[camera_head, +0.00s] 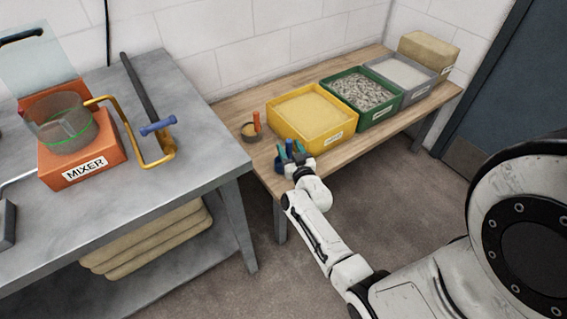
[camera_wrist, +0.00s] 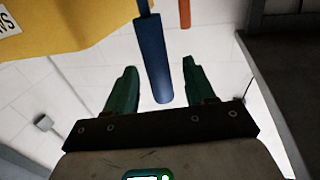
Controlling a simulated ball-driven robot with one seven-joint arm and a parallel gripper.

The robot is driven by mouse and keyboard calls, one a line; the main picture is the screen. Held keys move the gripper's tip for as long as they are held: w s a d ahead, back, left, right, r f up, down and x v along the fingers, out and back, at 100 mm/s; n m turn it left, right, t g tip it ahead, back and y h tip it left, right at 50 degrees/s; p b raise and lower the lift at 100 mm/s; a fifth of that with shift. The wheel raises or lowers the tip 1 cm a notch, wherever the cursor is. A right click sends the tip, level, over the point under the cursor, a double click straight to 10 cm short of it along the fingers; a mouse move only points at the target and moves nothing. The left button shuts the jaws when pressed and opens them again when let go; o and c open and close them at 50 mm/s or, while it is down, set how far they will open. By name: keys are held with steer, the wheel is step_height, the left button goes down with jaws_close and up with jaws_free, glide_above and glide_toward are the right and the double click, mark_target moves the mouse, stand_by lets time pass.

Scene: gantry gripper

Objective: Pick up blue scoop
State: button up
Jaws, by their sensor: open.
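The blue scoop (camera_head: 289,147) is at the front edge of the wooden table, close to the yellow bin, and is partly hidden by my gripper (camera_head: 291,153). In the wrist view its long blue handle (camera_wrist: 154,50) reaches down between the green fingers of my gripper (camera_wrist: 160,70). The fingers are open, one on each side of the handle, with visible gaps. The scoop's bowl is not clear in either view.
The yellow bin (camera_head: 309,114), green bin (camera_head: 361,95) and grey bin (camera_head: 401,76) stand in a row on the wooden table (camera_head: 232,108). A small pot with an orange handle (camera_head: 257,121) is left of the scoop. A steel table (camera_head: 190,140) with a mixer (camera_head: 82,158) is further left.

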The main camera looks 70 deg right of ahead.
steer(key=shift+x, duration=1.55)
steer(key=c, duration=0.9)
steer(key=shift+r, duration=0.2)
